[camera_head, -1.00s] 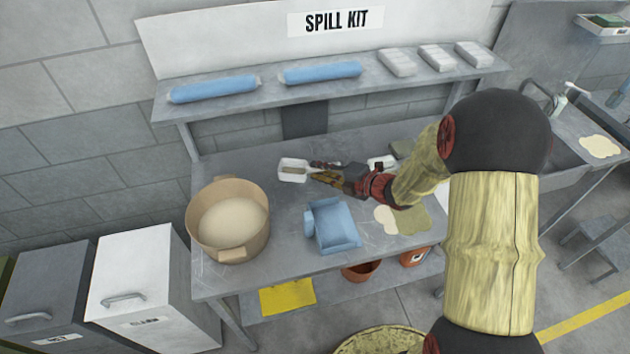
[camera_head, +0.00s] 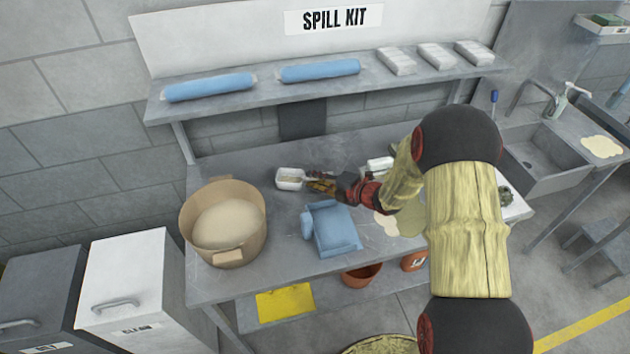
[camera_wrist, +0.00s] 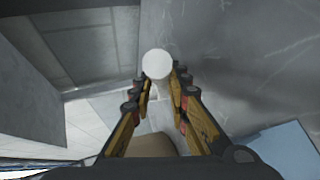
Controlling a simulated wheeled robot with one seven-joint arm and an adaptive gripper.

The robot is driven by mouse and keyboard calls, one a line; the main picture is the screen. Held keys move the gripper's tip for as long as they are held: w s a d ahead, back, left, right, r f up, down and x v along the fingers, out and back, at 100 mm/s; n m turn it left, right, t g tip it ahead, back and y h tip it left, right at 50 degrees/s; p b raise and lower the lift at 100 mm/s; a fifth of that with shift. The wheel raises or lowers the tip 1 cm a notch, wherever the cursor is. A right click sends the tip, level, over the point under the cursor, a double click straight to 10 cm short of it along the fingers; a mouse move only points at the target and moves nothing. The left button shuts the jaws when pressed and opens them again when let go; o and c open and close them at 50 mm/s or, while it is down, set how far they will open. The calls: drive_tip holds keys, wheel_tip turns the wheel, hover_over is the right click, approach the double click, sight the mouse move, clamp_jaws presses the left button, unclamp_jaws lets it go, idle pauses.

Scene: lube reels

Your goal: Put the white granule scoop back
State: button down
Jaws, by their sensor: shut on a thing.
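The white granule scoop (camera_head: 290,178) is a small white open box shape just beyond my fingertips, over the back middle of the grey table in the head view. My gripper (camera_head: 322,183) is shut on it from the right. In the wrist view a round white end (camera_wrist: 156,64) shows at the fingertips of my gripper (camera_wrist: 160,82), with a paler part between the fingers. Most of the handle is hidden by the fingers. Whether the scoop touches the tabletop I cannot tell. The tan tub (camera_head: 250,228) of pale granules stands to its left and nearer the front.
A blue bag-like bundle (camera_head: 334,228) lies just in front of my gripper. A shelf (camera_head: 300,90) with blue rolls and white packs runs above the table's back. A white block (camera_head: 380,164) stands behind my wrist. The table is bare left of the scoop.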

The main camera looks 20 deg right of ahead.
drive_tip(key=shift+f, duration=0.2)
drive_tip(key=c, duration=2)
unclamp_jaws()
drive_tip(key=shift+r, duration=0.1)
